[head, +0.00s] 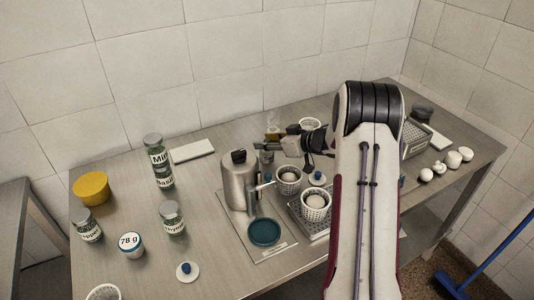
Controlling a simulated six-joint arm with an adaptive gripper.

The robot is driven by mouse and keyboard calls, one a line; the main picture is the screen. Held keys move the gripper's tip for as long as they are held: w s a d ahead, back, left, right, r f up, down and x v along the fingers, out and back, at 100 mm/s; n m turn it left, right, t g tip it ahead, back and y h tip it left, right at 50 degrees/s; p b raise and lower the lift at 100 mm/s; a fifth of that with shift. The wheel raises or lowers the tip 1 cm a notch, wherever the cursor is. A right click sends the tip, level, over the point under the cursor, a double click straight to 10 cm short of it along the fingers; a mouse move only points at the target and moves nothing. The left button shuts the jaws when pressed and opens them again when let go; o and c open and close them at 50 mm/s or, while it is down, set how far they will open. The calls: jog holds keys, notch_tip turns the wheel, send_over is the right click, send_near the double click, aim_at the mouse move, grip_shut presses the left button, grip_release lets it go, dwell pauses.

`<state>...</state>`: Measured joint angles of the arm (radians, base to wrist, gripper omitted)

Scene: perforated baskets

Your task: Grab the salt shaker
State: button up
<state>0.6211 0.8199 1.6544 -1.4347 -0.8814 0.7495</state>
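My gripper (263,144) reaches in from the right over the back middle of the table, its dark fingers pointing left. Its fingertips are small and partly overlap the things behind them, so I cannot tell whether it is open or shut. A small clear container with brownish contents (272,132) stands just behind the fingers; it may be the salt shaker, but no label is readable. A small greyish object (267,157) shows just below the fingertips, partly hidden by the metal pot. I cannot tell whether the gripper touches either one.
A metal pot (239,182) stands close in front of the gripper. Labelled jars (159,165), a yellow tub (92,188) and a white slab (192,150) are at left. My arm hides the table's right middle.

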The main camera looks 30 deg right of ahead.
jog(key=shift+c, duration=0.3)
grip_shut()
jog(key=shift+r, duration=0.2)
jog(key=shift+r, duration=4.85)
